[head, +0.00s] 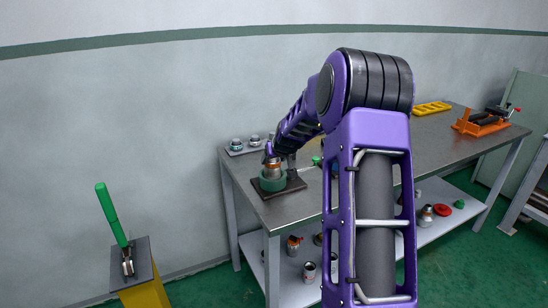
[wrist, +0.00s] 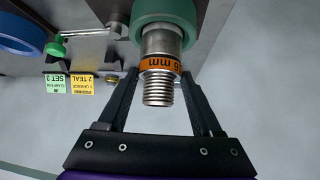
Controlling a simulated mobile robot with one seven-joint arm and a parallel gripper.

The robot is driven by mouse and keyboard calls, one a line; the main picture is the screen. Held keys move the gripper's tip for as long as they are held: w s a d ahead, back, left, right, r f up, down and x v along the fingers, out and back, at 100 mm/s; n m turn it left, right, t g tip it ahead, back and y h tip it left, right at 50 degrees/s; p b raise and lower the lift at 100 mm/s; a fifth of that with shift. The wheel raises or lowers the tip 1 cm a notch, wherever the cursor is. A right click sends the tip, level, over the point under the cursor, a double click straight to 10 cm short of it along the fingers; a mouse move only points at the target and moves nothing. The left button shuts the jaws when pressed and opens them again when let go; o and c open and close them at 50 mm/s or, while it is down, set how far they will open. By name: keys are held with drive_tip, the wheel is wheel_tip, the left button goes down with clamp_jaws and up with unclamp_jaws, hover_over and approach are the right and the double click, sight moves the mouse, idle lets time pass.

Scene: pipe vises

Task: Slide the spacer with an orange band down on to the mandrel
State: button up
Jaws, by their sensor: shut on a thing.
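The spacer with an orange band (wrist: 160,64) is a short metal sleeve with printing on its band. It sits between the fingertips of my gripper (wrist: 160,76), which is shut on it. A threaded metal end (wrist: 158,92) stands out on the near side, in line with the spacer; it looks like the mandrel's end. Beyond the spacer are a plain metal part and a thick green ring (wrist: 165,17). In the head view the spacer (head: 273,163) is upright above the green ring (head: 271,183), on a dark plate at the bench's left end. Contact below the spacer is unclear.
The steel bench (head: 345,183) holds a tray of small metal parts (head: 247,143) behind the fixture, a yellow rack (head: 432,107) and an orange vise (head: 482,122). Yellow and green labels (wrist: 69,84) and a blue ring (wrist: 20,33) show in the wrist view. A green-handled stand (head: 127,260) is at left.

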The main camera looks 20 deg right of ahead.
drive_tip(key=shift+f, duration=0.1)
drive_tip(key=o, duration=1.4)
drive_tip(key=v, duration=1.7)
drive_tip(key=shift+p, duration=0.45)
drive_tip(key=shift+s+a, duration=0.1)
